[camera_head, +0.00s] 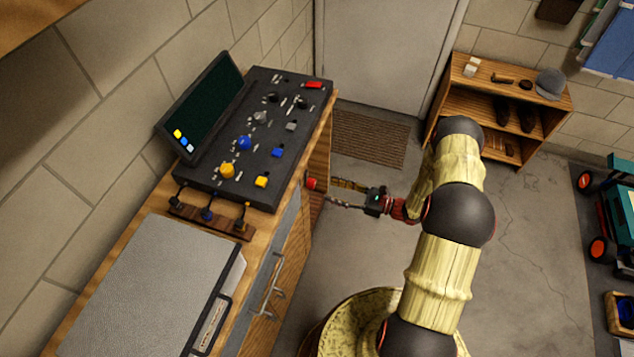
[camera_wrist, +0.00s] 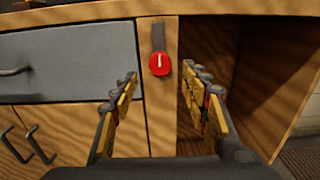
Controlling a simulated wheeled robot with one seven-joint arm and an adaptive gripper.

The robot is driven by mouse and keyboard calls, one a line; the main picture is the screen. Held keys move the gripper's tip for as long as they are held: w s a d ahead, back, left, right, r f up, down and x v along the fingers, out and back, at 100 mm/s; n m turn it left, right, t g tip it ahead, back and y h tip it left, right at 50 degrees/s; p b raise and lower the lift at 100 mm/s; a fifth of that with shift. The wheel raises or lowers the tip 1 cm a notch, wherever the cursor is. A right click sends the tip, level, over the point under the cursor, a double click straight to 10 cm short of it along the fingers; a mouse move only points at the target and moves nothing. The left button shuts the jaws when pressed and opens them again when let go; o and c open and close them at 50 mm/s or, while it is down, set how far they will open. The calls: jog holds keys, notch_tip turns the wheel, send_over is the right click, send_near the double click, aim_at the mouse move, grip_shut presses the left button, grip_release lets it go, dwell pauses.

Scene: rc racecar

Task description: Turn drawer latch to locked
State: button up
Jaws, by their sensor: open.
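The drawer latch (camera_wrist: 159,63) is a round red knob with a short white mark, which looks upright in the wrist view. It sits on a dark plate on the wooden post right of the grey drawer (camera_wrist: 75,62). The red latch also shows in the head view (camera_head: 311,183) at the bench's front edge. My gripper (camera_wrist: 163,75) is open and empty, its fingers on either side of the latch in the wrist view and apart from it. In the head view my gripper (camera_head: 331,193) points left at the bench front, close to the latch.
A dark control panel (camera_head: 217,192) with coloured knobs and a tilted screen (camera_head: 205,105) stands on the bench. A grey case (camera_head: 140,285) lies on the bench nearer me. Drawer handles (camera_head: 268,297) stick out in front. An open compartment (camera_wrist: 260,75) is right of the latch.

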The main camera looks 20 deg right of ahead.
aim_at(310, 179)
jog(key=x, duration=0.7)
jog(key=shift+b, duration=0.35)
jog(key=shift+c, duration=0.7)
jog(key=c, duration=1)
